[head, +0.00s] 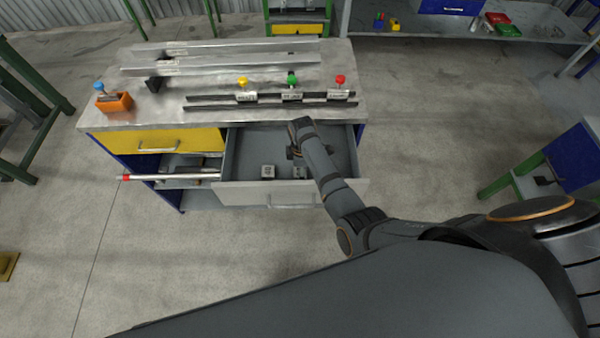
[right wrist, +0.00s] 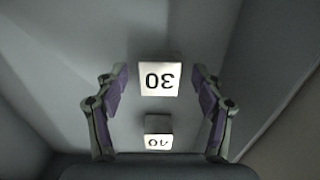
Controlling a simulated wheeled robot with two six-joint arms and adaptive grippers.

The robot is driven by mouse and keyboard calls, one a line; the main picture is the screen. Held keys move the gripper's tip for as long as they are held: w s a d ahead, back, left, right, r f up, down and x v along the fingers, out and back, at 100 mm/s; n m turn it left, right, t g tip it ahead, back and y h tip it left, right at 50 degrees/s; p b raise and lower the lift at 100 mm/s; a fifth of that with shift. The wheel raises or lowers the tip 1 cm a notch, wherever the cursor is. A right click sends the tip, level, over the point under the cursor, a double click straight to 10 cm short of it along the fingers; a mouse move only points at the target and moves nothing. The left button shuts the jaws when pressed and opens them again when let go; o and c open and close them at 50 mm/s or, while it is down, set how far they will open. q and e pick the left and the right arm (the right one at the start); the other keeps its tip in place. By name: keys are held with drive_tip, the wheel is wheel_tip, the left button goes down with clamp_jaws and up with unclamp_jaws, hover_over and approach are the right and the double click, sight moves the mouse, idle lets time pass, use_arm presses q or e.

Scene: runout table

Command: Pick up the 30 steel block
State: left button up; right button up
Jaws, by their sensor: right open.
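The 30 steel block (right wrist: 159,79) is a small pale block marked 30, upside down in the right wrist view. It lies on the drawer floor between my right gripper's (right wrist: 160,84) open fingers, with a gap on each side. A second block marked 40 (right wrist: 158,133) lies lower in that view, nearer the palm side. In the head view my right gripper (head: 295,152) points down into the open drawer (head: 240,150). Two small blocks show there, one on the left (head: 268,171) and one on the right (head: 298,172); their numbers are unreadable. My left gripper is out of view.
The drawer's walls and front (head: 240,194) surround the blocks. The bench top (head: 130,118) above carries metal bars (head: 220,65), knobbed stops and an orange block (head: 114,102). A red-tipped rod (head: 165,177) sticks out from the shelf at left.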

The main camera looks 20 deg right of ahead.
clamp_jaws()
idle(0.4)
drive_tip(key=shift+r, duration=0.1)
wheel_tip(320, 180, up, 18)
drive_tip(key=p, duration=1.5)
